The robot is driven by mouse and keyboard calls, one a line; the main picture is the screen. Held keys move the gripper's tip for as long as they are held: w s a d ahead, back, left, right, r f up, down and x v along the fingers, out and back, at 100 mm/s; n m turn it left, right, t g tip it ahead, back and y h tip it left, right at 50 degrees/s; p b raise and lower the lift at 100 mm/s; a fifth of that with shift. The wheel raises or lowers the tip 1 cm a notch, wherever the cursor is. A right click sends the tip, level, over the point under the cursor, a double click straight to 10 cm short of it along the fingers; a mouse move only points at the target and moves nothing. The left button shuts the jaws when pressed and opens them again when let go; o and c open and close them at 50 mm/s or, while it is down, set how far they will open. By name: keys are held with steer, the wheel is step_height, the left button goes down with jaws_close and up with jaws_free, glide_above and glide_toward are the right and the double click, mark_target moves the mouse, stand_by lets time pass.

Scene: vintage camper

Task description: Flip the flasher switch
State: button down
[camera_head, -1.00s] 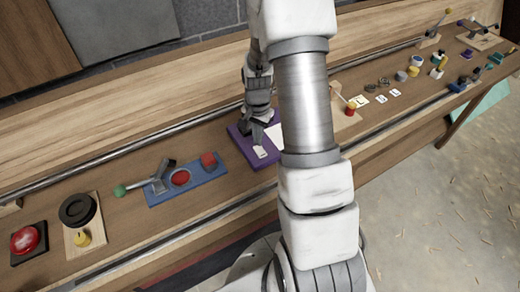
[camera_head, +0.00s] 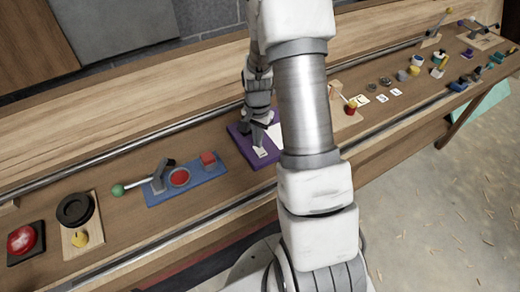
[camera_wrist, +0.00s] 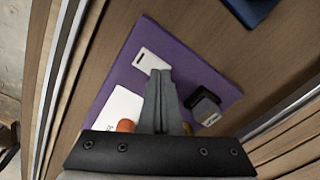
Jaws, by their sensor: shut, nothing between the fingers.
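A purple board (camera_head: 237,137) lies on the wooden counter and also shows in the wrist view (camera_wrist: 190,60). On it are a small white plate with a dark slot (camera_wrist: 150,61), a dark block with a grey labelled face (camera_wrist: 206,108) and a white card (camera_wrist: 122,108). The white plate also shows in the head view (camera_head: 262,152). I cannot tell for sure which part is the flasher switch. My gripper (camera_wrist: 158,73) is shut and empty over the board, its tips overlapping the plate's lower edge in the wrist view. Contact is unclear. My fingers hide part of the board.
Left of the board is a blue panel (camera_head: 205,182) with a red button and a green-knobbed lever. Further left are a black ring on a wooden plate (camera_head: 76,209) and a red dome button (camera_head: 22,240). A metal rail (camera_head: 110,154) runs behind. Several small items stand right.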

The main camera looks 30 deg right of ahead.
steer(key=shift+f, duration=0.25)
steer(key=shift+r+p, duration=2.15)
steer(key=shift+r, duration=1.45)
steer(key=s+a+r+n+t+b, duration=0.15)
steer(key=s+a+r+n, duration=0.3)
steer(key=r, duration=0.65)
steer(key=s+a+r+n+t, duration=0.25)
steer(key=s+a+r, duration=0.3)
steer(key=r, duration=0.55)
steer(key=s+a+r+n+t, duration=0.1)
steer(key=s+a+r+n, duration=0.1)
steer(key=s, duration=0.6)
steer(key=r+n, duration=0.1)
steer(key=n, duration=0.1)
steer(key=shift+s+a+n+t, duration=0.2)
steer(key=shift+s+n+t, duration=0.1)
steer(key=shift+s, duration=0.05)
